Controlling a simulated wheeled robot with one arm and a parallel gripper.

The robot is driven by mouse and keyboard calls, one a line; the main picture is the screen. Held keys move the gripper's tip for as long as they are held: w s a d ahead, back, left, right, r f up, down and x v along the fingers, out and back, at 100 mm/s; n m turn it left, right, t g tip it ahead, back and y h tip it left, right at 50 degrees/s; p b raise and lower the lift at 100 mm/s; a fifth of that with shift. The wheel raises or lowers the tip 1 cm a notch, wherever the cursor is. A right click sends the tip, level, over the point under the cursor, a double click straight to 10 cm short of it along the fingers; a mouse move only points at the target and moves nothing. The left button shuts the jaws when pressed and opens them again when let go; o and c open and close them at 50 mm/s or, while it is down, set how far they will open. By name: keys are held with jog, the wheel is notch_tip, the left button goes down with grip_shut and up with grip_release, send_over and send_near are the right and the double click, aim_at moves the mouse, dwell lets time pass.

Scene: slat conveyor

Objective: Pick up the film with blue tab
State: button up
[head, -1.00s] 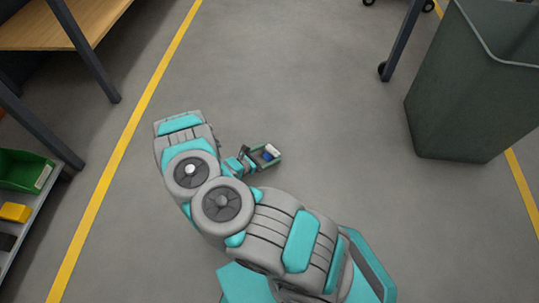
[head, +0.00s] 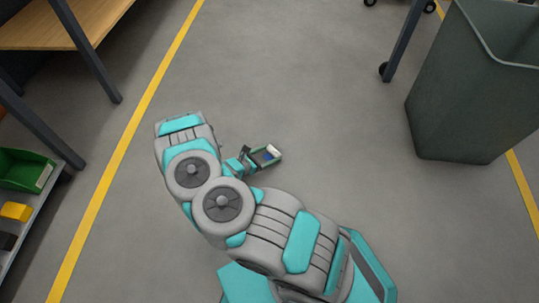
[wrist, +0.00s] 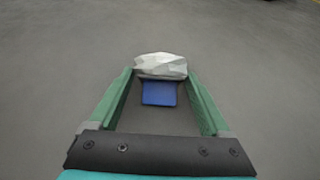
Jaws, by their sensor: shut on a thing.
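The film (wrist: 161,65) is a crumpled, pale grey-white piece with a flat blue tab (wrist: 159,93). In the wrist view it lies across the far end of my gripper (wrist: 160,73), between the tips of the two green fingers. The fingers are shut on the film, and the blue tab points back toward the palm. In the head view my gripper (head: 267,155) is small, at the end of my arm, with the pale film (head: 274,150) and a bit of blue at its tips. I cannot tell whether the film touches the floor.
Grey floor (head: 330,130) lies clear around the gripper. A large dark grey-green bin (head: 450,110) stands at the right. At the left are a wooden-topped table (head: 40,25) and a shelf with a green tray (head: 22,170) and a yellow box (head: 15,212).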

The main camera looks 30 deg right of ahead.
aim_at(268, 157)
jog(key=shift+r+p, duration=0.3)
jog(key=shift+r, duration=0.5)
notch_tip(268, 157, up, 2)
jog(key=shift+r+p, duration=0.15)
jog(key=shift+p, duration=0.25)
jog(key=s+a, duration=0.1)
jog(key=s, duration=0.4)
jog(key=s+a, duration=0.1)
jog(key=s, duration=0.4)
jog(key=s+a+r, duration=0.1)
jog(key=s+a, duration=0.1)
jog(key=s, duration=0.3)
jog(key=shift+s+p, duration=0.25)
jog(key=shift+p, duration=0.15)
jog(key=shift+w+a, duration=0.1)
